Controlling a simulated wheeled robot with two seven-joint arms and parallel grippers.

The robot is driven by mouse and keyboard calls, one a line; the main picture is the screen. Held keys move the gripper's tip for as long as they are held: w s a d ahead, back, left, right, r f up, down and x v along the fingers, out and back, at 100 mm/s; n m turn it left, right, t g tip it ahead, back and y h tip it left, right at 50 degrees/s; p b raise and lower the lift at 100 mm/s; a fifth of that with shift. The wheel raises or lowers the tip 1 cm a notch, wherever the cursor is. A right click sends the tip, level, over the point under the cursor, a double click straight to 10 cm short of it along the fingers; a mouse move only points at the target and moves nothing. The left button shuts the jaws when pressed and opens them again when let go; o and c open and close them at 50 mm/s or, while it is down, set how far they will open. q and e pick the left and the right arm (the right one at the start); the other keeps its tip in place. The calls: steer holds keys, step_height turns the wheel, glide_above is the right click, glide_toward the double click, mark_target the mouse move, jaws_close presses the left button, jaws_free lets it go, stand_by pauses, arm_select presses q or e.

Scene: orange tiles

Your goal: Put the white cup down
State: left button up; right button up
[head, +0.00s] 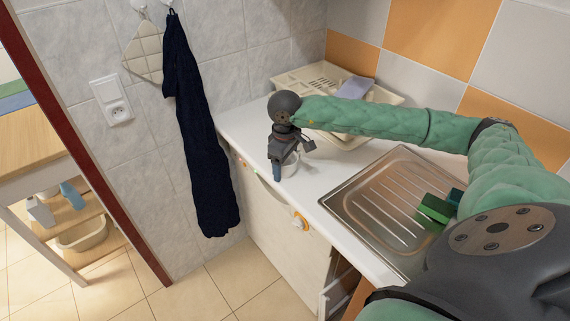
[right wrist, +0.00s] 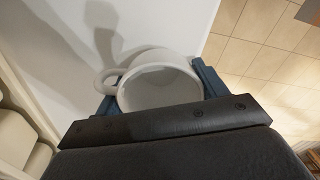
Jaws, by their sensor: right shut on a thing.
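My right gripper (head: 281,170) is over the white counter (head: 232,120), close to its front edge, with its fingers pointing down. It is shut on the white cup (head: 291,160), which is mostly hidden behind the gripper in the head view. In the right wrist view the white cup (right wrist: 160,85) sits between the two blue fingers, with its mouth facing the camera and its handle to the left. I cannot tell whether the cup's base touches the counter. My left gripper is not in view.
A cream dish rack (head: 305,80) stands at the back of the counter. A steel sink drainer (head: 372,200) with a green sponge-like block (head: 436,208) lies to the right. A dark towel (head: 195,130) hangs on the left wall. Bare counter surrounds the gripper.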

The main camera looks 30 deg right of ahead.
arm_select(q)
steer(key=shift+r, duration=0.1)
arm_select(e)
steer(key=o, duration=1)
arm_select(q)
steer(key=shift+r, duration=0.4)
arm_select(e)
steer(key=shift+o, duration=0.2)
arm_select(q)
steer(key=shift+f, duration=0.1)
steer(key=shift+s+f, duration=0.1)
